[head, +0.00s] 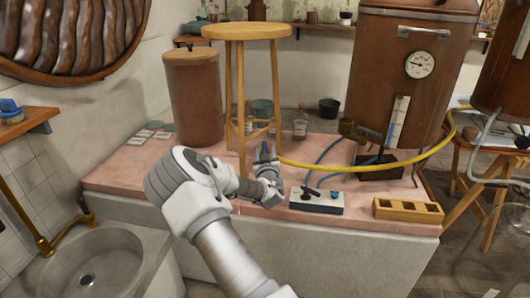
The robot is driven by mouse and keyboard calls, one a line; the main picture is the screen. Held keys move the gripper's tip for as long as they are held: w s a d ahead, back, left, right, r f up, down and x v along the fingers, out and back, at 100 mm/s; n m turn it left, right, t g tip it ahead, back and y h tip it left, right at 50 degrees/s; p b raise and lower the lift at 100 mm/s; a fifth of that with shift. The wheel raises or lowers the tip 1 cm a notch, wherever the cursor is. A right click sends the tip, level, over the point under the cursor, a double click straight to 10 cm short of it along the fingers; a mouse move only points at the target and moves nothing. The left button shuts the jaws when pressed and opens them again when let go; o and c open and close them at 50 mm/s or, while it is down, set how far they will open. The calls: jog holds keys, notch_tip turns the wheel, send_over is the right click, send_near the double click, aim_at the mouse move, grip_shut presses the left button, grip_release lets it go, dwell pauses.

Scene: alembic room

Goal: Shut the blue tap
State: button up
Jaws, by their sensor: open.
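A white block (316,201) sits on the pink counter top, just right of my gripper. It carries a small blue knob (335,194) at its right part, which looks like the blue tap, and a black lever (310,191) at its left part. The knob is too small to tell how it is turned. My gripper (265,152) is open in front of the wooden stool's legs, left of the block and apart from it. A blue patch shows at its fingertips; I cannot tell whether it is part of the gripper.
The pink counter (130,178) bears a wooden stool (246,32), a brown canister (194,95), a copper boiler (375,70) and a yellow wooden rack (408,211). A yellow hose (405,157) and blue hoses (328,152) run behind the block. A stone sink (92,275) is at left.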

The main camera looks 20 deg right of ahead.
grip_shut()
jog(key=shift+d+y, duration=0.15)
jog(key=shift+y, duration=0.15)
jog(key=shift+w+d+n+g+y+b, duration=0.1)
jog(key=shift+d+n+g+y+b, duration=0.45)
jog(key=shift+n+y, duration=2.15)
jog(key=shift+w+d+n+g+y+b, duration=0.1)
jog(key=shift+n+g+y+b, duration=0.8)
jog(key=shift+n+y, duration=1.85)
jog(key=shift+w+d+n+g+y+b, duration=0.1)
jog(key=shift+d+n+g+y+b, duration=0.25)
jog(key=shift+n+g+y, duration=2.3)
jog(key=m+t+y+b, duration=0.1)
jog(key=t+y, duration=0.1)
jog(key=y, duration=0.1)
jog(key=shift+m+y, duration=0.3)
jog(key=shift+m, duration=0.1)
jog(key=shift+w+r+n+g+y+b, duration=0.1)
jog(key=shift+n+g+y+b, duration=0.3)
jog(key=shift+n+g, duration=0.1)
